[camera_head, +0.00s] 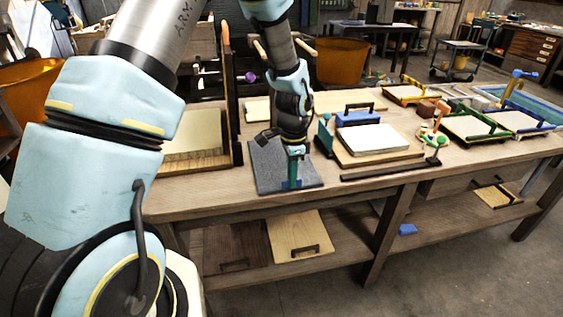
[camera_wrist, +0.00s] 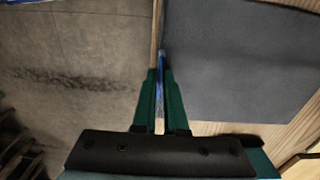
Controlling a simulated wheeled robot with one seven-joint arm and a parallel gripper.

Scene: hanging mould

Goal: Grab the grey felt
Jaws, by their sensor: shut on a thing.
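The grey felt (camera_head: 262,163) is a flat dark grey square lying on the wooden workbench near its front edge. In the wrist view the felt (camera_wrist: 240,60) fills the upper right, and its edge runs up the middle of the picture. My gripper (camera_head: 291,184) points down at the felt's front edge. In the wrist view its green fingers (camera_wrist: 160,88) are close together at that edge, shut on the felt. A thin blue strip shows between and beyond the fingers. The exact contact is partly hidden by the fingers.
The workbench (camera_head: 230,200) has a wooden frame (camera_head: 195,155) left of the felt. A blue-handled tool (camera_head: 358,118) and a white pad on a board (camera_head: 375,140) stand to the right. A dark bar (camera_head: 385,172) lies near the front edge. Open floor (camera_wrist: 70,60) lies beyond the bench edge.

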